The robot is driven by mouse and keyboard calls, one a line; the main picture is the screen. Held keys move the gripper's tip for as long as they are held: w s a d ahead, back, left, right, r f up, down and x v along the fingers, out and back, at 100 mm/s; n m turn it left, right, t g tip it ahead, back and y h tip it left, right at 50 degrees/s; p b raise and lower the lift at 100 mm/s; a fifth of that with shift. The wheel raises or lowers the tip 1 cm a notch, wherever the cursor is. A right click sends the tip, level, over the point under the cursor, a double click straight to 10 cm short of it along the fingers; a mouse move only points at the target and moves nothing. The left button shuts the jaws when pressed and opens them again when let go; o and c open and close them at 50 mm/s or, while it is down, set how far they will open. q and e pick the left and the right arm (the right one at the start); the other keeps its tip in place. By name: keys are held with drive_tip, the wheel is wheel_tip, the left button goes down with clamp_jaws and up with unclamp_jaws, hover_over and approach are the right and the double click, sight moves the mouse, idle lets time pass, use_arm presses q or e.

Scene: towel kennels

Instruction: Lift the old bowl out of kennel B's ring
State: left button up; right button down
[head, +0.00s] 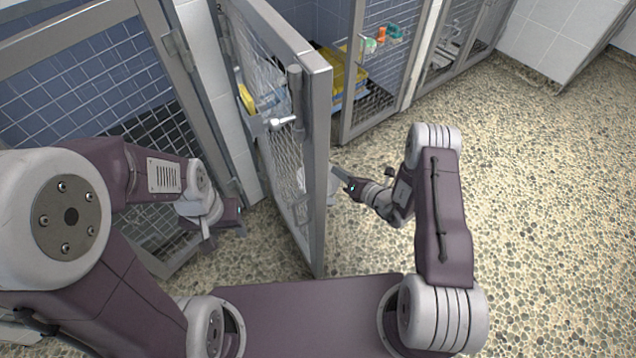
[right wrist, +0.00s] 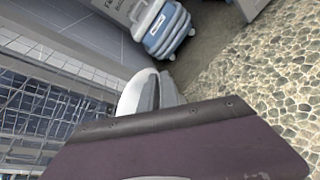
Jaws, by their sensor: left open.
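The kennel door (head: 315,150), a grey frame with wire mesh, stands open with its edge towards me. A pale shape (head: 333,188) shows beside the door's edge at my right gripper (head: 340,174); I cannot tell whether it is the bowl. The right fingers are partly hidden by the door, and their opening is unclear. In the right wrist view, a whitish curved shape (right wrist: 138,92) lies beyond a dark purple panel; I cannot tell what it is. My left gripper (head: 222,226) is open and empty, left of the door. No ring is clearly visible.
A latch handle (head: 284,121) sticks out from the door. Yellow and blue things (head: 262,102) show behind the mesh. Green and orange items (head: 381,38) sit at the neighbouring kennel. A blue and grey case (right wrist: 160,30) stands on the floor. The pebbled floor (head: 545,200) at right is clear.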

drive_tip(key=w+d+r+p, duration=0.1)
drive_tip(key=d+r+p, duration=0.7)
drive_tip(key=d+r, duration=0.3)
drive_tip(key=shift+d, duration=0.35)
